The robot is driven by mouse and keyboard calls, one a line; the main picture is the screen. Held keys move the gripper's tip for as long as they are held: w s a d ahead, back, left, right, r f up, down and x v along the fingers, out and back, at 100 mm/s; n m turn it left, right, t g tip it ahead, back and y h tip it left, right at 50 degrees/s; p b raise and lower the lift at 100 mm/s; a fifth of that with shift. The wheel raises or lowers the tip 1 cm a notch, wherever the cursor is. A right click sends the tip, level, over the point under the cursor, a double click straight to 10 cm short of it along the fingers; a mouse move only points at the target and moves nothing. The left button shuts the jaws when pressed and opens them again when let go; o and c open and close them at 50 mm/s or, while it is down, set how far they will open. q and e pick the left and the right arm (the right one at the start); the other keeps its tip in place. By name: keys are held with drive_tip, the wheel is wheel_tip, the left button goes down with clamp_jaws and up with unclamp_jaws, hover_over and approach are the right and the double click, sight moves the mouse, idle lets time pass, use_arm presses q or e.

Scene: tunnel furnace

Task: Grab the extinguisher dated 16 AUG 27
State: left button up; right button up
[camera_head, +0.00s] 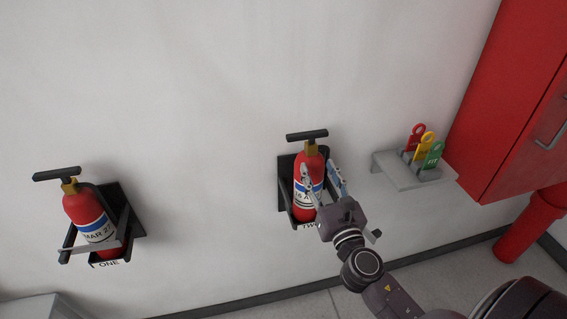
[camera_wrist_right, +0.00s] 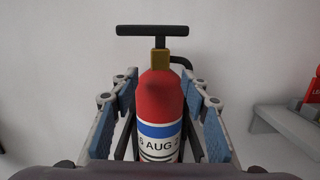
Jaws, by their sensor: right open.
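A red extinguisher (camera_head: 309,170) with a black T-handle and brass neck sits in a black wall bracket (camera_head: 284,180) marked TWO. In the right wrist view its label on the extinguisher (camera_wrist_right: 158,105) reads in part "6 AUG 2"; the rest is cut off. My right gripper (camera_head: 322,176) is open, with one finger on each side of this extinguisher's body. In the right wrist view gaps show between the gripper's (camera_wrist_right: 160,102) fingers and the body. Another red extinguisher (camera_head: 88,213), labelled in part "MAR 2", sits in the bracket marked ONE at left. My left gripper is not in view.
A small grey wall shelf (camera_head: 395,175) with red, yellow and green tags (camera_head: 426,143) is right of bracket TWO. A red cabinet (camera_head: 510,110) and a red pipe (camera_head: 530,225) are at far right. The wall between the brackets is clear.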

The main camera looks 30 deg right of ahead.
sight(313, 149)
drive_tip(key=shift+w+a+r+n, duration=0.1)
drive_tip(key=shift+w+r+n, duration=0.05)
drive_tip(key=shift+r, duration=0.3)
drive_tip(key=shift+w+r+n, duration=0.15)
drive_tip(key=shift+r, duration=0.3)
drive_tip(key=shift+w+r, duration=0.2)
drive_tip(key=shift+r, duration=0.1)
drive_tip(key=shift+w+d+r+p, duration=0.15)
drive_tip(key=shift+w+r+p, duration=0.05)
drive_tip(key=shift+w+p, duration=0.25)
drive_tip(key=shift+w+d+r+p, duration=0.2)
drive_tip(key=shift+w+p, duration=0.1)
drive_tip(key=shift+w, duration=0.15)
drive_tip(key=p+x, duration=0.1)
drive_tip(key=x, duration=0.3)
drive_tip(key=shift+d+f, duration=0.1)
drive_tip(key=shift+f, duration=0.05)
drive_tip(key=shift+w, duration=0.2)
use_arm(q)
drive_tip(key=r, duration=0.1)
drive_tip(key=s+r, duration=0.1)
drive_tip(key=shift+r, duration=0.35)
use_arm(e)
clamp_jaws()
